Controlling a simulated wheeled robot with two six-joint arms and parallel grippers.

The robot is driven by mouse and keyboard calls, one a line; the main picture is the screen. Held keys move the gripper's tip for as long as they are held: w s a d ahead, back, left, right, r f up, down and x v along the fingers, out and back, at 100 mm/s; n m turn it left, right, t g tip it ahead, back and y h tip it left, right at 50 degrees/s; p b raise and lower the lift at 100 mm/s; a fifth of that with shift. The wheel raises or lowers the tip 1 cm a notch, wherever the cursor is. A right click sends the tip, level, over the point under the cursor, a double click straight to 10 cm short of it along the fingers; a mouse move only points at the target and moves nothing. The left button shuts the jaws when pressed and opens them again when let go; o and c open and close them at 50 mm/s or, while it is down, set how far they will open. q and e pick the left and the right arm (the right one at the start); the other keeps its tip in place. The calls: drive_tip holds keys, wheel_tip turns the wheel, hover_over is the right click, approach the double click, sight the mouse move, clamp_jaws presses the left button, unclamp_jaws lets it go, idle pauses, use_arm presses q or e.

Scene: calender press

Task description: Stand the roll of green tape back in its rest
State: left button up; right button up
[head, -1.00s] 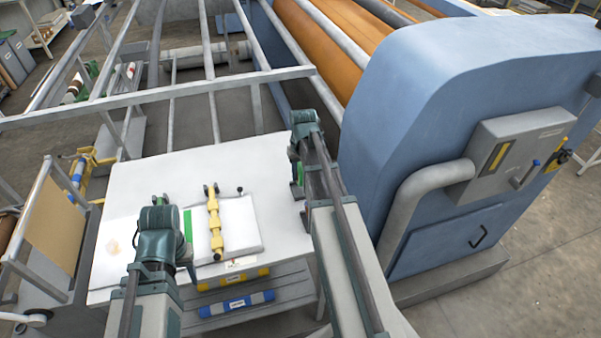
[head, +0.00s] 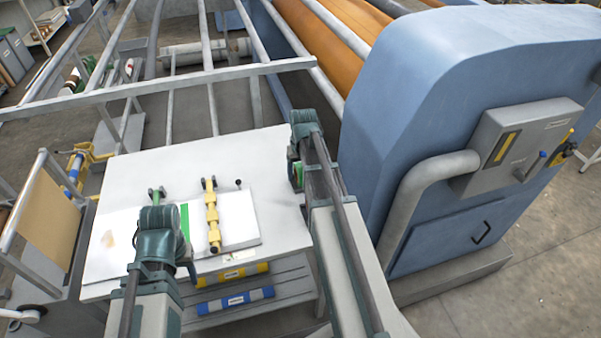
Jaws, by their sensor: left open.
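A flat green strip (head: 185,221) lies along the left part of a white slab on the white table; I cannot tell whether it is tape. My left gripper (head: 157,193) is open above the table, left of the strip, its two green fingers pointing away from me. My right gripper (head: 298,174) is at the table's right edge, mostly hidden by its own wrist. A bright green patch shows there, and I cannot tell whether it is a finger or the tape roll. No rest for the tape can be made out.
A yellow bar tool (head: 212,215) lies on the white slab (head: 240,221). Yellow (head: 233,273) and blue (head: 235,300) rolls lie on shelves under the white table (head: 262,160). The blue press (head: 450,110) stands close on the right. A grey rail (head: 170,90) crosses behind the table.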

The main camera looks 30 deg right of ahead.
use_arm(q)
wheel_tip(320, 180, up, 14)
drive_tip(key=p, duration=1.3)
drive_tip(key=shift+p, duration=0.35)
use_arm(e)
wheel_tip(320, 180, up, 14)
drive_tip(key=s, duration=0.1)
drive_tip(key=shift+s+a, duration=0.2)
drive_tip(key=shift+s, duration=0.1)
use_arm(q)
drive_tip(key=shift+f, duration=0.2)
use_arm(e)
drive_tip(key=shift+f, duration=0.2)
